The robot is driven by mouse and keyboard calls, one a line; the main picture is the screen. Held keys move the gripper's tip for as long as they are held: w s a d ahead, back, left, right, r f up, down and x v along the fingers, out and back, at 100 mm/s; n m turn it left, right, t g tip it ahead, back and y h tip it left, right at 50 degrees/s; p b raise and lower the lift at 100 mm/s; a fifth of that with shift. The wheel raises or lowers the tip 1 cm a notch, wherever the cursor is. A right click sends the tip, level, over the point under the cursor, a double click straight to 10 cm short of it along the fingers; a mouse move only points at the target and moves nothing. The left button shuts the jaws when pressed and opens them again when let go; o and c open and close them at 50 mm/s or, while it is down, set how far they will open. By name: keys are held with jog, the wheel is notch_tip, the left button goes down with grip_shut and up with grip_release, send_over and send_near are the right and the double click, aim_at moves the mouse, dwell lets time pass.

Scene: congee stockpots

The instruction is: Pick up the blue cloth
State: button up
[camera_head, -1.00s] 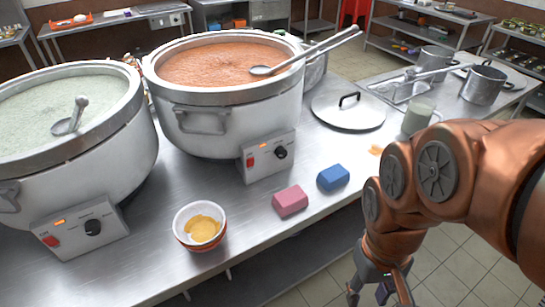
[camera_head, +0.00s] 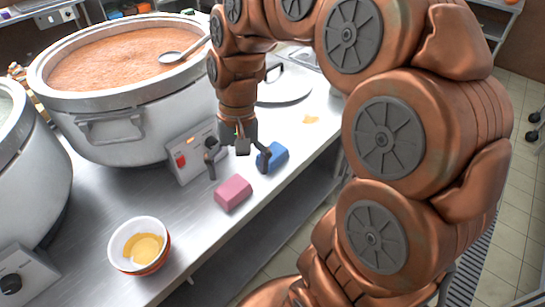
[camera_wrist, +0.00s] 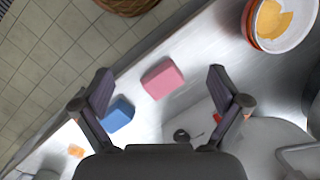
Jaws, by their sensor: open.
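The blue cloth (camera_head: 272,157) is a small folded block on the metal counter, near its front edge. In the wrist view the blue cloth (camera_wrist: 118,114) lies close beside the inner side of the left finger. My gripper (camera_head: 238,166) is open and empty above the counter, just left of the blue cloth in the head view; one finger overlaps the cloth there. In the wrist view my gripper (camera_wrist: 160,92) has its fingers spread wide. I cannot tell whether the finger touches the cloth.
A pink block (camera_head: 233,193) lies close to the blue cloth, nearer the camera. A bowl with yellow contents (camera_head: 140,246) stands further along the counter (camera_head: 188,222). A large pot of orange congee (camera_head: 128,100) with a control box (camera_head: 192,152) stands behind. A lid (camera_head: 285,88) lies beyond.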

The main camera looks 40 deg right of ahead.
jog(key=w+d+f+m+y+b, duration=0.1)
jog(key=w+d+f+m, duration=0.35)
jog(key=w+d, duration=0.5)
jog(key=m+t+y+b, duration=0.1)
jog(key=m, duration=0.5)
send_near(273, 151)
notch_tip(273, 151, down, 3)
jog(key=shift+s+r, duration=0.1)
jog(key=shift+r, duration=0.05)
jog(key=shift+d+f+m, duration=0.1)
jog(key=shift+f+m, duration=0.15)
jog(key=shift+f, duration=0.05)
jog(key=shift+a+r+p+x, duration=0.1)
jog(key=shift+a+p+x, duration=0.2)
jog(key=shift+x, duration=0.85)
jog(key=shift+a+r+p+x, duration=0.15)
jog(key=shift+p+x, duration=0.3)
jog(key=shift+x, duration=0.65)
jog(key=shift+a+p+x, duration=0.25)
jog(key=shift+p+x, duration=0.1)
jog(key=shift+x, duration=0.8)
jog(key=shift+f, duration=0.25)
jog(key=shift+f, duration=0.25)
jog(key=shift+c, duration=0.2)
jog(key=c, duration=1.2)
